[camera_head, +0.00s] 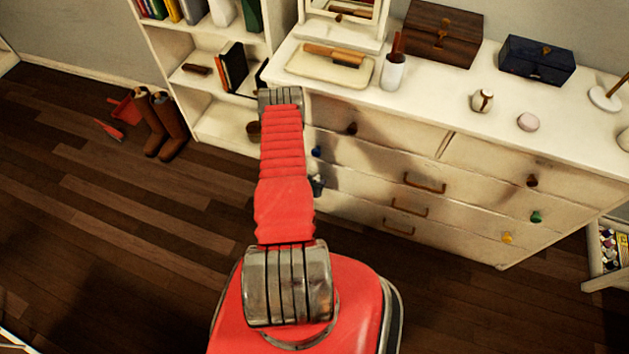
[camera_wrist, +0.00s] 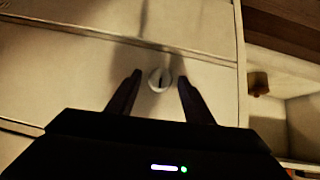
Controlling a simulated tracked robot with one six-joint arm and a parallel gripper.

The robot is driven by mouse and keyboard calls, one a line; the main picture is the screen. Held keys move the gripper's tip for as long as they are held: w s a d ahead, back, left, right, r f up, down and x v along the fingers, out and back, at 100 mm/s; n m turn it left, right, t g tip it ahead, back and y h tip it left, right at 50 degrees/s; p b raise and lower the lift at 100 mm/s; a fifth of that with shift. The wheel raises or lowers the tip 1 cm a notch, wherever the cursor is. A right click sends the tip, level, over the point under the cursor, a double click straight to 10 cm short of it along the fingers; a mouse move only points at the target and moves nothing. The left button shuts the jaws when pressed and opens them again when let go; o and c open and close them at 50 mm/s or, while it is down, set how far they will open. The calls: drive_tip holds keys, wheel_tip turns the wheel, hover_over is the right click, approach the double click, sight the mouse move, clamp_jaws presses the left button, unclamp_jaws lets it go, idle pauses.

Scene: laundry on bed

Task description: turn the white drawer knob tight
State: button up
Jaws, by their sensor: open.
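The white drawer knob (camera_wrist: 159,79) shows in the wrist view on a pale drawer front (camera_wrist: 75,70), with a dark slot-like mark on its face. My gripper (camera_wrist: 159,76) is open, with one dark finger on each side of the knob. Gaps show between the knob and both fingers. I cannot tell how deep the fingertips reach around it. In the head view I cannot make out the white knob, and my red arm covers the left part of the white dresser (camera_head: 470,180).
Other knobs on the dresser are blue (camera_head: 316,152), brown (camera_head: 532,180), green (camera_head: 536,217) and yellow (camera_head: 507,238). A white bookshelf (camera_head: 222,128) stands left of the dresser. Brown boots (camera_head: 170,125) stand on the wooden floor. The floor at left is mostly clear.

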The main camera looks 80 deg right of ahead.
drive_tip(key=shift+c, duration=0.5)
drive_tip(key=c, duration=0.9)
drive_tip(key=shift+t, duration=0.4)
drive_tip(key=o, duration=1)
